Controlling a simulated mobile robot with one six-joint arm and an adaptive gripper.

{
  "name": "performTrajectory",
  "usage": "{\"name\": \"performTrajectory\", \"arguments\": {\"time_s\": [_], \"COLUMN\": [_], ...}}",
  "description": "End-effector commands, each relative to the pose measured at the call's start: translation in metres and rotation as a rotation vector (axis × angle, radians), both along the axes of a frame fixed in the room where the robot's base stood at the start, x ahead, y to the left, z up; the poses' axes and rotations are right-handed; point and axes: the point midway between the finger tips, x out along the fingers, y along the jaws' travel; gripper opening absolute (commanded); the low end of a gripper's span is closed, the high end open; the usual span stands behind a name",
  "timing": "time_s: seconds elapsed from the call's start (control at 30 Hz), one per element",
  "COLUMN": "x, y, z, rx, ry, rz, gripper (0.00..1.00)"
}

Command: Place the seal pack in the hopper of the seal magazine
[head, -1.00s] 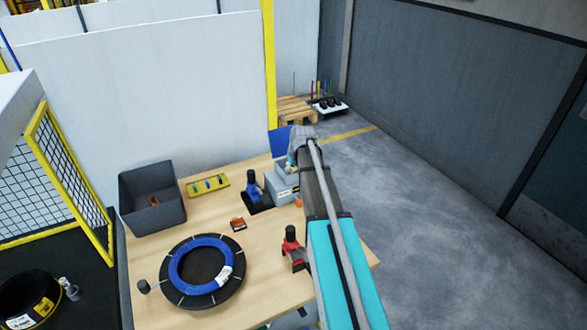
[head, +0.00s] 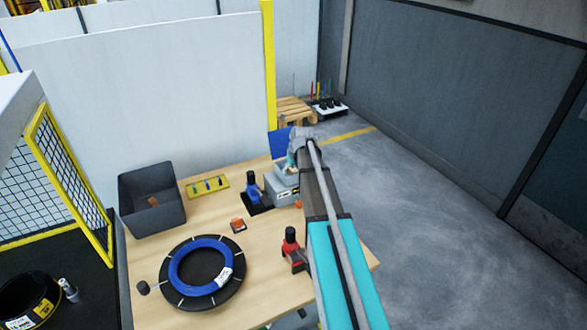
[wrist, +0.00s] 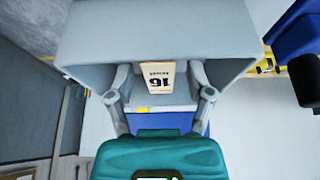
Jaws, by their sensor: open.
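The seal pack (wrist: 158,77), a small cream block marked "16", shows between my fingers in the wrist view. It stands against or in the opening of a grey box, the seal magazine (wrist: 160,32). I cannot tell how deep it sits. My gripper (wrist: 158,88) is open, with one finger on each side of the pack and gaps visible beside it. In the head view the grey magazine (head: 285,187) stands at the table's back right, partly behind my arm. The pack and my fingertips cannot be made out there.
On the wooden table (head: 262,275) are a blue-and-black coil (head: 181,267), a dark bin (head: 158,215), a yellow tray (head: 194,190), a blue tool (head: 253,187) and a red tool (head: 291,243). A white partition stands behind. The floor to the right is clear.

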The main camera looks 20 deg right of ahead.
Motion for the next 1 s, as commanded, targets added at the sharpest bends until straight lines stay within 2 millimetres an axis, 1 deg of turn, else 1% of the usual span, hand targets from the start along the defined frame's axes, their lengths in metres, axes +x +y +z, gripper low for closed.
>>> {"name": "performTrajectory", "arguments": {"time_s": [0.27, 1.0], "x": [-0.007, -0.032], "y": [0.0, -0.001], "z": [0.019, 0.08], "rx": [0.0, 0.0], "ry": [0.0, 0.0], "rz": [0.0, 0.0], "gripper": [0.68, 0.68]}}
